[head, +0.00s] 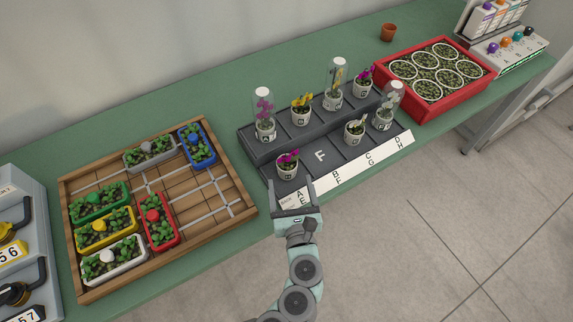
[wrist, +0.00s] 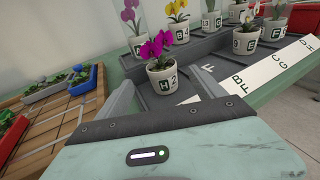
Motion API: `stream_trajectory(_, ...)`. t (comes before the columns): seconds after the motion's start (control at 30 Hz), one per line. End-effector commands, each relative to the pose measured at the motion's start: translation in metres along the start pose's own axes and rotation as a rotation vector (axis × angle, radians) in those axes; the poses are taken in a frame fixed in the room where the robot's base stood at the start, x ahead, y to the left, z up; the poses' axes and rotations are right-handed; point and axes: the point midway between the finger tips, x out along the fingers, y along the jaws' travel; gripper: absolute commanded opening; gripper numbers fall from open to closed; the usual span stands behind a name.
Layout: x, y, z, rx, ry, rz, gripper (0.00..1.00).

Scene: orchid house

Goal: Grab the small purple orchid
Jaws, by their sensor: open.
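A small purple orchid (head: 287,160) stands upright in a white pot in the front left slot of the dark stepped rack (head: 335,172), with no dome over it. In the wrist view the orchid (wrist: 158,46) is in the centre, its pot marked with what looks like an H. My gripper (head: 293,185) is open and empty, just in front of this pot. In the wrist view its fingers (wrist: 162,88) show to the left and right of the pot, and I see no contact. Another small purple orchid (head: 364,76) stands at the rack's back right. A taller purple orchid (head: 265,108) is under a clear dome at back left.
Yellow and white orchids stand on the rack, some under domes. A wooden tray (head: 233,212) with coloured planters lies to the left. A red crate (head: 437,108) of seedling pots stands behind right, near a terracotta pot (head: 388,32). The front slot marked F is empty.

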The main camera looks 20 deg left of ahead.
Motion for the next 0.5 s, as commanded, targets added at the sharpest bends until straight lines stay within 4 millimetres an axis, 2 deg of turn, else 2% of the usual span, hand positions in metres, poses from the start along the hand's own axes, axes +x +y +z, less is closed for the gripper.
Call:
stream_trajectory(0.1, 0.021, 0.002, -0.002, -0.001, 0.000, 0.005, 0.79)
stream_trajectory(0.27, 0.036, 0.000, -0.002, -0.003, 0.000, 0.003, 0.79)
stream_trajectory(0.5, 0.068, -0.002, -0.006, -0.004, -0.001, 0.005, 0.79)
